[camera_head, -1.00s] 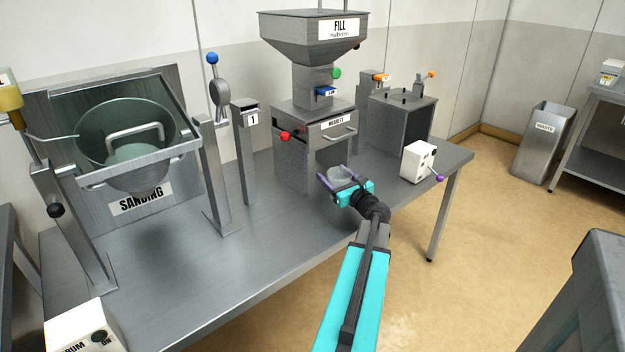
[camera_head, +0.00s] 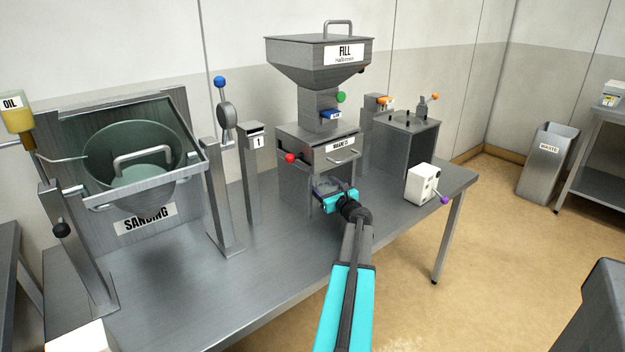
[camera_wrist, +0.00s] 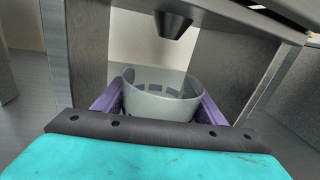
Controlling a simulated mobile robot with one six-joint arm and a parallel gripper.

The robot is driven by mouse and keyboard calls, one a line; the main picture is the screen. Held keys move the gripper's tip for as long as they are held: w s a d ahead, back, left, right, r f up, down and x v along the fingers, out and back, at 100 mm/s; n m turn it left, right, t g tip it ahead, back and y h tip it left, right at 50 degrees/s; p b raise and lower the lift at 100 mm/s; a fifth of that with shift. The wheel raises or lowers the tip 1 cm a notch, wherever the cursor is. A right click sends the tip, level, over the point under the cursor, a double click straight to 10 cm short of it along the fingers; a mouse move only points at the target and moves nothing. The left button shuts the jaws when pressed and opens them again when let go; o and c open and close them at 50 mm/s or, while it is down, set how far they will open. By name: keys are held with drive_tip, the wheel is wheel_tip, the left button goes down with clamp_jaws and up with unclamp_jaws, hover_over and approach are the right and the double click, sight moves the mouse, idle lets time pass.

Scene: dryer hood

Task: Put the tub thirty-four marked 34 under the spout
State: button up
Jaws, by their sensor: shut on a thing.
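A grey-white translucent tub (camera_wrist: 160,101) sits between the purple fingers of my gripper (camera_wrist: 158,108) in the wrist view, upright, with a finger against each side. No number shows on the tub in these frames. In the head view my gripper (camera_head: 328,189) reaches into the open bay below the fill machine's drawer, and the tub is mostly hidden there. The dark tapered spout (camera_wrist: 174,24) hangs above and a little beyond the tub in the wrist view. A gap shows between the spout tip and the tub's rim.
The bay's side walls (camera_wrist: 75,50) stand close on both sides. The fill machine (camera_head: 318,62) rises above, with a red knob and a drawer handle (camera_head: 343,158) at its front. A white box (camera_head: 422,184) with a purple-knobbed lever stands to the right. The bench (camera_head: 270,262) is clear in front.

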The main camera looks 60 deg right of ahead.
drive_tip(key=shift+x, duration=1.55)
drive_tip(key=shift+w+d, duration=0.2)
drive_tip(key=shift+w, duration=0.15)
drive_tip(key=shift+f+x, duration=0.2)
drive_tip(key=shift+x, duration=0.75)
drive_tip(key=shift+f+x, duration=0.2)
drive_tip(key=shift+x, duration=0.75)
drive_tip(key=shift+f, duration=0.35)
drive_tip(key=shift+f, duration=0.2)
drive_tip(key=o, duration=1.2)
drive_tip(key=shift+c, duration=0.2)
drive_tip(key=shift+r+p, duration=0.25)
drive_tip(key=shift+p, duration=0.05)
